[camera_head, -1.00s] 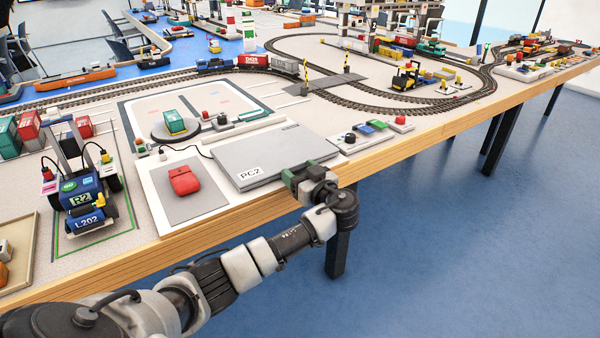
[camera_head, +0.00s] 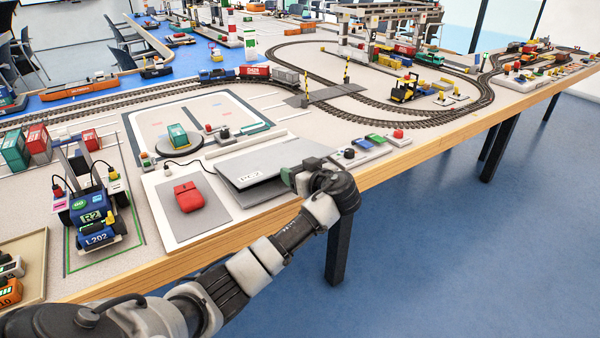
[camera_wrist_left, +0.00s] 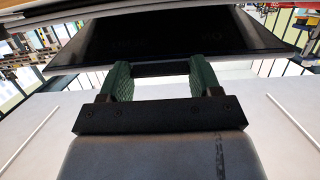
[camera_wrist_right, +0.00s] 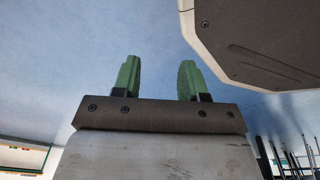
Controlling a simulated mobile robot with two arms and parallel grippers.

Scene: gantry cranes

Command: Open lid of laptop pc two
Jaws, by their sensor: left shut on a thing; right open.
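The grey laptop labelled PC2 (camera_head: 262,177) lies near the front edge of the table. Its lid is raised a little at the front, with a dark gap below it. My left gripper (camera_head: 303,174) is at the lid's front right corner, shut on the lid. In the left wrist view the green fingers (camera_wrist_left: 160,80) reach the edge of the dark lid (camera_wrist_left: 165,42). How much of the lid lies between the fingers is hard to see. My right gripper (camera_wrist_right: 160,80) shows only in its own wrist view, open and empty above the blue floor.
Train tracks lie behind.

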